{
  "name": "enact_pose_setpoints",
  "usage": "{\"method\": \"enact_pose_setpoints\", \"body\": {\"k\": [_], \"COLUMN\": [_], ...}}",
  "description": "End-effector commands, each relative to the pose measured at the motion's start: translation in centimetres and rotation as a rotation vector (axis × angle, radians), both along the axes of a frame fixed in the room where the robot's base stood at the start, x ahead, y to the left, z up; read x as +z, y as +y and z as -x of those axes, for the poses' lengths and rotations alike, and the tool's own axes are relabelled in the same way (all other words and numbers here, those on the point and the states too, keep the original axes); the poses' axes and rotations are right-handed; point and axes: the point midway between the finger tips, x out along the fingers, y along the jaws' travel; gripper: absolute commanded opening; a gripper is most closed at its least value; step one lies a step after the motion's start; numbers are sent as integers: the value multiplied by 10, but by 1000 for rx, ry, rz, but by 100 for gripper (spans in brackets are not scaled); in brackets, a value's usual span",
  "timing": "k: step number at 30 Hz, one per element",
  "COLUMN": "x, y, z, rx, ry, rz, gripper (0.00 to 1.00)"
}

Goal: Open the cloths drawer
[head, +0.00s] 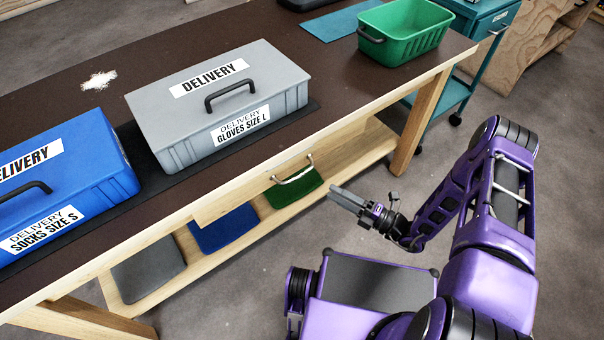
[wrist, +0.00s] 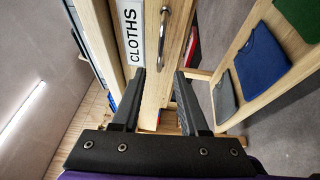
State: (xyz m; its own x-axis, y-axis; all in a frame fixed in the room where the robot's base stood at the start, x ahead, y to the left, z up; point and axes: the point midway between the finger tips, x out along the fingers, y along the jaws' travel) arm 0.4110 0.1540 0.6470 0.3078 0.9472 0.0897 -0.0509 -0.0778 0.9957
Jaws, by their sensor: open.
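The cloths drawer is a pale wooden front (head: 240,195) under the near edge of the workbench, and it looks shut. Its "CLOTHS" label (wrist: 132,35) is readable in the wrist view but hidden in the head view. A curved metal handle (head: 293,176) sticks out from the front. In the wrist view the handle (wrist: 164,30) runs lengthwise, ahead of the gap between the fingers. My gripper (head: 333,194) is open and empty, to the right of the handle with a gap between them. Both fingers also show in the wrist view (wrist: 160,75).
The brown workbench (head: 60,80) holds a grey gloves case (head: 165,105), a blue socks case (head: 105,165) and a green basket (head: 430,40). A table leg (head: 418,125) and teal cart (head: 470,85) stand right.

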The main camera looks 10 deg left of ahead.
Motion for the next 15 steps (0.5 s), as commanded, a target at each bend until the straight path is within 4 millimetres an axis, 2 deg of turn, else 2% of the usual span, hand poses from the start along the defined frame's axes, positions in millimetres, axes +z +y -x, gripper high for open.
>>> {"method": "enact_pose_setpoints", "body": {"k": [1, 9, 15], "x": [1, 6, 9], "y": [13, 68, 98], "z": [-3, -21, -31], "rx": [5, 6, 5], "ry": [-2, -1, -3], "rz": [0, 2, 3], "gripper": [44, 44, 44]}}
